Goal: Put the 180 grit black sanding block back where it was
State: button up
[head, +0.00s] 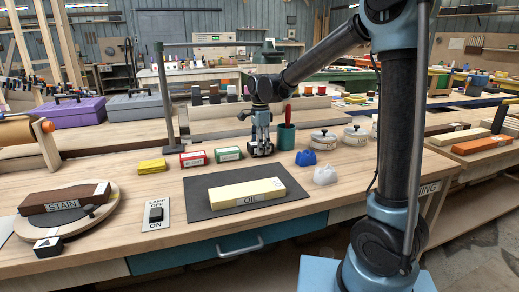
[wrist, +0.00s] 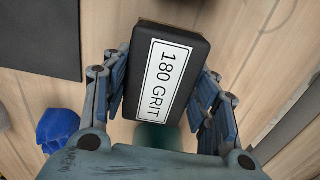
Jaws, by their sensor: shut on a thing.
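My gripper (head: 261,147) points down over the back of the workbench, to the right of the green block (head: 228,154). It is shut on the black sanding block (wrist: 168,72), whose white label reads 180 GRIT in the wrist view. The fingers (wrist: 163,95) lie along both long sides of the block. In the head view the block is mostly hidden by the fingers, and I cannot tell whether it touches the bench. A red block (head: 193,158) and a yellow block (head: 152,167) stand farther left in the same row.
A green cup (head: 286,138) stands close right of my gripper. A blue lump (head: 306,158), a white lump (head: 325,174) and lidded pots (head: 323,139) are farther right. A dark mat (head: 205,203) bearing the OIL stone (head: 247,193) lies in front. A raised ledge (head: 215,125) runs behind.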

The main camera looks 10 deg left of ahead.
jog(key=shift+f, duration=0.45)
jog(key=shift+f, duration=0.1)
jog(key=o, duration=1.3)
notch_tip(320, 180, up, 12)
jog(key=shift+r, duration=0.15)
